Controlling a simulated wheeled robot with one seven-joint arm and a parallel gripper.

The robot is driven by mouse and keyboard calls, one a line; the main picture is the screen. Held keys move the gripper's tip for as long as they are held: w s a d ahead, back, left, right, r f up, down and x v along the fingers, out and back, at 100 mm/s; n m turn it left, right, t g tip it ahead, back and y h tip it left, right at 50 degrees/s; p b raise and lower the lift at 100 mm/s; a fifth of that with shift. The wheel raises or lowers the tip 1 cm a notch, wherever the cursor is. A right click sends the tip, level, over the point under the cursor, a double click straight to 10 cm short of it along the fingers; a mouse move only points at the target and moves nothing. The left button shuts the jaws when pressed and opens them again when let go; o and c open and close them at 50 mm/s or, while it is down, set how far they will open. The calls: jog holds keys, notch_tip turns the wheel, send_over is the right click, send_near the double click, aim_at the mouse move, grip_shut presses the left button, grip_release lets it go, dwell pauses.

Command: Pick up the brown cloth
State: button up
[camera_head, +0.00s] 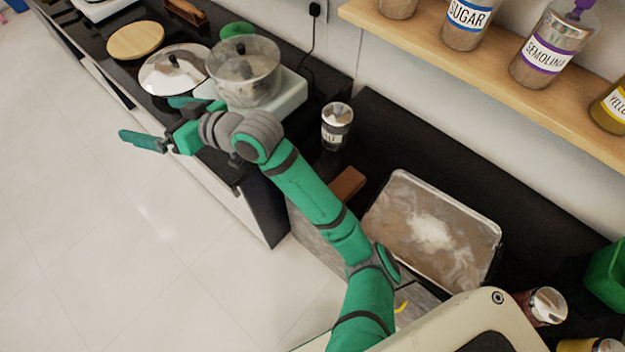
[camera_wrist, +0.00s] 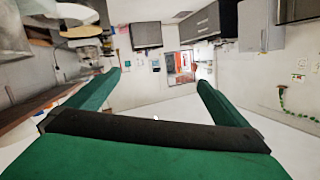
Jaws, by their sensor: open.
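I cannot make out a brown cloth for certain in either view. A small brown flat-sided piece (camera_head: 347,184) lies at the counter edge beside the tray, partly behind my arm; I cannot tell whether it is cloth or wood. My gripper (camera_head: 148,118) is at the far left end of my outstretched green arm, near the counter's front edge and the pot lid. In the wrist view my gripper (camera_wrist: 159,78) has its two green fingers wide apart with nothing between them.
A glass pot (camera_head: 243,75) stands on a white stove, with a steel lid (camera_head: 174,69) and a round wooden board (camera_head: 136,39) to its left. A salt jar (camera_head: 336,127) and a powdered metal tray (camera_head: 432,228) are on the right. Open floor (camera_head: 90,210) lies left.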

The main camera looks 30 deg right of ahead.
jog(key=s+d+f+n+g+h, duration=0.1)
jog(key=s+d+f+g+h, duration=0.15)
jog(key=d+f, duration=0.35)
jog(key=m+g+h, duration=0.2)
jog(key=g+h, duration=0.6)
jog(key=g, duration=0.1)
send_over(347, 182)
notch_tip(347, 182, down, 9)
notch_tip(347, 182, down, 10)
jog(key=shift+c, duration=0.3)
jog(key=c, duration=0.9)
